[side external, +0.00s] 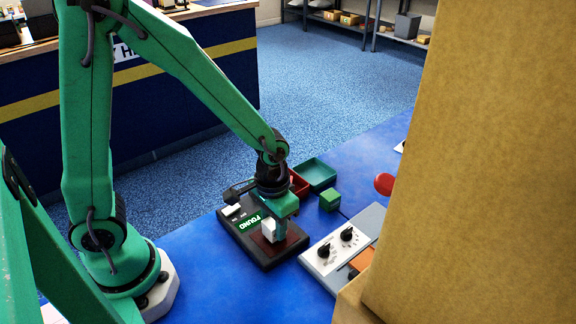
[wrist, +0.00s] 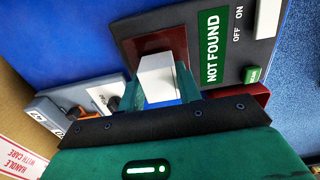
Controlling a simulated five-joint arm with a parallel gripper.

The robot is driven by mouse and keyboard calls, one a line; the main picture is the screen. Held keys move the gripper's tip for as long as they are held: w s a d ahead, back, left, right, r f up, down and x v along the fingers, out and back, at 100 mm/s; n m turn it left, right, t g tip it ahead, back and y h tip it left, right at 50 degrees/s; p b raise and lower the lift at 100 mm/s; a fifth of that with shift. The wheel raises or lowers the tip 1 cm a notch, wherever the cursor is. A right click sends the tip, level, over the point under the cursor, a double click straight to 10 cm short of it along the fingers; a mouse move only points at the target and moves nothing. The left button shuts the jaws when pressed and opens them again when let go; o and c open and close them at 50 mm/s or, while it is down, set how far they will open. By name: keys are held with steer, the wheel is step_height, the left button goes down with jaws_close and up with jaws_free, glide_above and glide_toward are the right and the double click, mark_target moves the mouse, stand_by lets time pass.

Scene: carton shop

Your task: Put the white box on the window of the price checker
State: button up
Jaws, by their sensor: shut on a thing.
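The price checker (side external: 239,226) is a dark flat device on the blue table. Its dark red window (side external: 292,240) is at the near end, and it also shows in the wrist view (wrist: 147,42). Its green display reads NOT FOUND in the wrist view (wrist: 211,48). My gripper (side external: 275,234) is shut on the white box (side external: 267,229), one finger on each side. In the wrist view the white box (wrist: 157,76) covers part of the window. The box is over the window; I cannot tell whether its underside touches it.
A grey device with knobs (side external: 327,252) stands close on the right. A green box (side external: 330,201), a red tray (side external: 300,184) and a green tray (side external: 321,174) lie behind. A large cardboard carton (side external: 480,150) blocks the right of the side view. Blue table is clear in front.

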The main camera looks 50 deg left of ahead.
mark_target(274, 222)
steer(key=shift+f, duration=0.3)
steer(key=shift+f, duration=0.1)
steer(key=o, duration=1)
step_height(274, 222, up, 12)
stand_by(0.5)
stand_by(0.5)
